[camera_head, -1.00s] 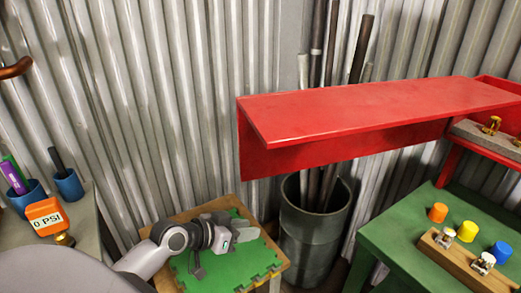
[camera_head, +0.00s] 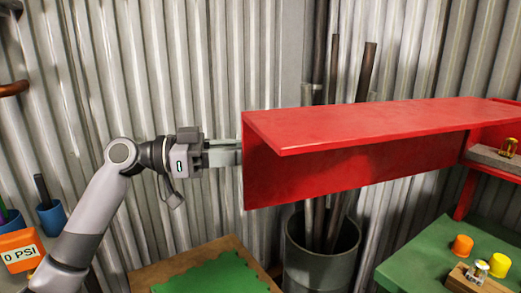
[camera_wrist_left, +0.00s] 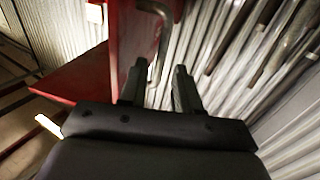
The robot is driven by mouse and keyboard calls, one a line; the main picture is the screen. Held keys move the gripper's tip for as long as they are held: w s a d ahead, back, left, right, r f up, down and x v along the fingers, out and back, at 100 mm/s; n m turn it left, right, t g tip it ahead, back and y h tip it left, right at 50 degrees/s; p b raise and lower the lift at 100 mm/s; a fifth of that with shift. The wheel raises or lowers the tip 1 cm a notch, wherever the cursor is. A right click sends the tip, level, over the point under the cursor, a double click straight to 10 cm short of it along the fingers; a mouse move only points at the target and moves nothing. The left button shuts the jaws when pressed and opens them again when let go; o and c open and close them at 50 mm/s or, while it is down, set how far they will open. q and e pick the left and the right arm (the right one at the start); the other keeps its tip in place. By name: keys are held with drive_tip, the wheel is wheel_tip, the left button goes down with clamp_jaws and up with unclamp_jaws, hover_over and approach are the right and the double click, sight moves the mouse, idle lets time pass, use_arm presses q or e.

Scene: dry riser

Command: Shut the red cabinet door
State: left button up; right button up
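The red cabinet door (camera_head: 340,170) stands swung open and reaches left from the red cabinet (camera_head: 466,190) at the right edge of the head view. A wide red ledge runs along its top. My left gripper (camera_head: 238,152) is at the door's free left end. In the left wrist view my left gripper (camera_wrist_left: 158,85) has its two dark fingers apart, with nothing held between them. The red door (camera_wrist_left: 125,45) lies close to the left finger; I cannot tell if they touch. A grey bent handle (camera_wrist_left: 163,30) shows just beyond the fingertips. My right gripper is not in view.
A metal bin (camera_head: 320,255) with upright pipes stands below and behind the door. A green mat (camera_head: 215,277) lies on a low wooden table. A green table (camera_head: 420,255) with coloured caps is at right. Corrugated wall (camera_head: 230,60) is close behind.

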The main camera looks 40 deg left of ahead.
sight(260, 151)
use_arm(q)
drive_tip(key=shift+p+x, duration=0.55)
drive_tip(key=shift+x, duration=1.8)
drive_tip(key=shift+c, duration=0.3)
clamp_jaws()
